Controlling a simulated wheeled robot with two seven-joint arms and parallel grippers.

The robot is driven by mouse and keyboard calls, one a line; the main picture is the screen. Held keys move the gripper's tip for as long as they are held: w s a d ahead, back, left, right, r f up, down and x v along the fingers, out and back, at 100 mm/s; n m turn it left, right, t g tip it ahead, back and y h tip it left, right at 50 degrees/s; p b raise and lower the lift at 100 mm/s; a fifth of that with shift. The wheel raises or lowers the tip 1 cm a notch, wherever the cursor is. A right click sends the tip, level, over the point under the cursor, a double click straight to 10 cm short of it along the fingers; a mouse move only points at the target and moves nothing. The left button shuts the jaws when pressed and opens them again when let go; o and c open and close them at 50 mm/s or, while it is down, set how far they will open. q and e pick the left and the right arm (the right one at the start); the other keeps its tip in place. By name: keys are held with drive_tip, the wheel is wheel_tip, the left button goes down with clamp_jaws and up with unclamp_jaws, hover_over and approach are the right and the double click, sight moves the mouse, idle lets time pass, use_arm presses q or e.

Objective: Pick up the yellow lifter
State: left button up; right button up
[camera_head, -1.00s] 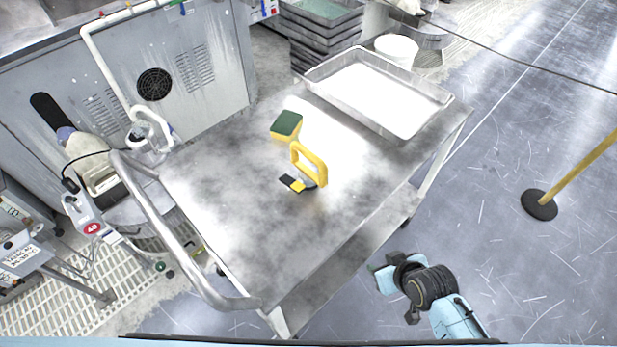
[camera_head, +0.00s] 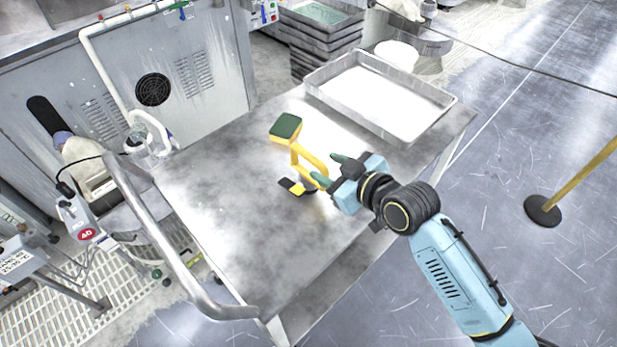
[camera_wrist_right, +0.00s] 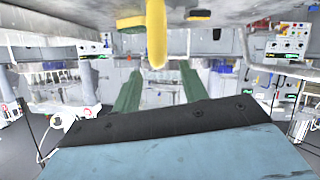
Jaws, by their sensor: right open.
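In the right wrist view the handle (camera_wrist_right: 156,38) hangs down from the top, in line with the space between the open fingers (camera_wrist_right: 160,88). Nothing is gripped. My left gripper is not in view.
A green-and-yellow sponge (camera_head: 286,126) lies just behind the lifter. A metal tray (camera_head: 447,104) with a white inside sits at the cart's far right. The cart top (camera_head: 225,190) is clear on the left and front. A bent handrail (camera_head: 165,240) runs along its left end.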

sight(312, 156)
drive_tip(key=x, duration=0.7)
drive_tip(key=shift+w+a+r+b, duration=0.15)
drive_tip(key=shift+r+b, duration=0.05)
drive_tip(key=shift+b, duration=0.2)
clamp_jaws()
idle(1.0)
drive_tip(key=shift+w+r, duration=0.1)
drive_tip(key=shift+r, duration=0.1)
